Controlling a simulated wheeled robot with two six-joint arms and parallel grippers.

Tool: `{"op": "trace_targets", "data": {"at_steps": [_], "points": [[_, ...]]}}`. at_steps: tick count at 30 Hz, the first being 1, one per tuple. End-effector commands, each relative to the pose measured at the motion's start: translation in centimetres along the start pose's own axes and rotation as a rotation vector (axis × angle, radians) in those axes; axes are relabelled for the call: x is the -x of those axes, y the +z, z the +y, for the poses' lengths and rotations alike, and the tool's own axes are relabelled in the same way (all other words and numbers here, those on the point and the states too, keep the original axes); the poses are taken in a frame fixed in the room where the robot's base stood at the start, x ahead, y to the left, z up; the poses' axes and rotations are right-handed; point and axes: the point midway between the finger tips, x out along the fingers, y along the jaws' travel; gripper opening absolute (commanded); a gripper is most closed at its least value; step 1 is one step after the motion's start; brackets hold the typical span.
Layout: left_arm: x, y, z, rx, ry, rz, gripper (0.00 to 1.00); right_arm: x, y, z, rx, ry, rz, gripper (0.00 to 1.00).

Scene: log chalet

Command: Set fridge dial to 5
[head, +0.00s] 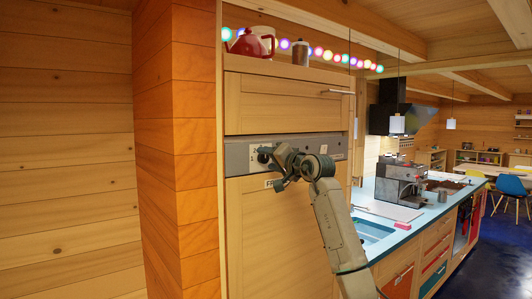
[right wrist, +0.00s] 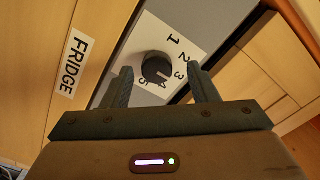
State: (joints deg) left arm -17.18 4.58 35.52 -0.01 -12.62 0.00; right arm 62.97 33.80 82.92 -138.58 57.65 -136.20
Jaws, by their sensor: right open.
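The fridge dial (right wrist: 157,68) is a dark round knob on a white plate (right wrist: 150,33) numbered 1 to 5. In the right wrist view its notch seems to face the 4 side, but the exact setting is hard to read. My right gripper (right wrist: 161,72) is open, with one finger on each side of the dial; I cannot tell whether they touch it. In the head view my right gripper (head: 272,168) is at the grey panel (head: 236,157) and partly hides the dial and plate. My left gripper is not in view.
A FRIDGE label (right wrist: 76,63) is beside the panel in the right wrist view. A wooden drawer front (head: 275,103) is above the panel, and a red kettle (head: 252,43) stands on top. A wooden pillar (head: 190,150) is close on the left. A counter with a coffee machine (head: 398,182) is at right.

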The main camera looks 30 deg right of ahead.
Motion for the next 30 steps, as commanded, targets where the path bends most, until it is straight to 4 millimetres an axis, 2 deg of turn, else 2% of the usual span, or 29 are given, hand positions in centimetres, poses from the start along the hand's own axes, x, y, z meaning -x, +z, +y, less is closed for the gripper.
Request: {"op": "trace_targets", "data": {"at_steps": [1, 5, 14, 18, 21, 30], "points": [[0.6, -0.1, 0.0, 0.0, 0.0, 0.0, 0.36, -0.6, -0.1, -0.2, -0.003, -0.001, -0.001, 0.54], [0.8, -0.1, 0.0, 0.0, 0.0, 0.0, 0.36, -1.4, 0.0, -0.1, -0.001, 0.0, -0.001, 0.54], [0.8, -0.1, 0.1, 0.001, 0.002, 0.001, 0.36, -1.6, 0.1, 0.1, -0.001, -0.001, 0.0, 0.54], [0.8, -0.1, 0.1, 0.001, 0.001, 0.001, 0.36, -1.6, 0.1, 0.0, -0.001, 0.0, 0.0, 0.26], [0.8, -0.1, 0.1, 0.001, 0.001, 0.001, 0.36, -1.6, 0.1, 0.0, -0.001, -0.001, 0.0, 0.09], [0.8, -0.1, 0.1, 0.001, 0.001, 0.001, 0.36, -1.6, 0.0, 0.0, -0.03, -0.001, 0.0, 0.09]]}}
